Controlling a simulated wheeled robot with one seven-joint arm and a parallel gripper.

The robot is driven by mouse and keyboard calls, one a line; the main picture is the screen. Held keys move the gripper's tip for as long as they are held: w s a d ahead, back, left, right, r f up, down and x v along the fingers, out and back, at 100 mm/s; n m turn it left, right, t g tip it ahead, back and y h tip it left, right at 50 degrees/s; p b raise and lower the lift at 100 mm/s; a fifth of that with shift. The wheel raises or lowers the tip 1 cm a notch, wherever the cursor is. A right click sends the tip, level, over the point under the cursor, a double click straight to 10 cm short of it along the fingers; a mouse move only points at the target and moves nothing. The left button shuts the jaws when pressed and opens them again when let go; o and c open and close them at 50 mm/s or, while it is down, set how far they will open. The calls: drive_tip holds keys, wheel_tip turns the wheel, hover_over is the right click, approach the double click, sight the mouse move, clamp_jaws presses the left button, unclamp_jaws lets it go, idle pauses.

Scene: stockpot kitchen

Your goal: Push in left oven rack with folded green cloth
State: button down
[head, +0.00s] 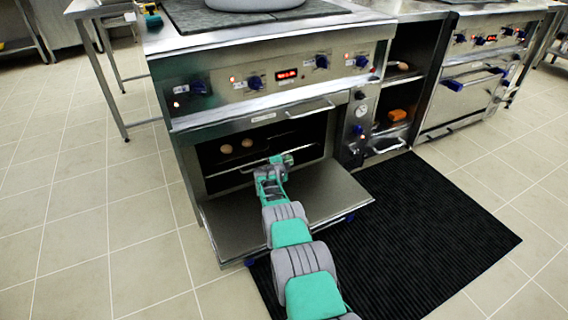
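The left oven (180,125) stands open with its door (225,222) folded down flat. A metal oven rack (222,172) shows in the opening, and round, pale brown items (236,146) sit inside. My arm reaches over the lowered door, and my gripper (282,160) is at the front of the opening, by the rack's front edge. I cannot tell whether it touches the rack. The fingers are too small to tell open from shut. I cannot make out a folded green cloth apart from the green parts of my arm.
A pot (250,4) stands on the stove top. A small green object (151,16) is at its left corner. Open shelves (398,75) and a second, closed oven (465,98) are to the right. A black ribbed mat (430,225) covers the floor; the tiles at left are clear.

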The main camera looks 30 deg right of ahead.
drive_tip(key=shift+s+r+p, duration=0.4)
drive_tip(key=shift+s+p, duration=0.05)
drive_tip(key=shift+p, duration=0.45)
idle(0.7)
drive_tip(key=s+r+p, duration=0.1)
drive_tip(key=s+p, duration=0.1)
drive_tip(key=p, duration=0.2)
drive_tip(key=s+r+p, duration=0.2)
drive_tip(key=p, duration=0.2)
drive_tip(key=shift+a+p, duration=0.2)
drive_tip(key=shift+p, duration=0.2)
drive_tip(key=shift+f, duration=0.1)
idle(0.3)
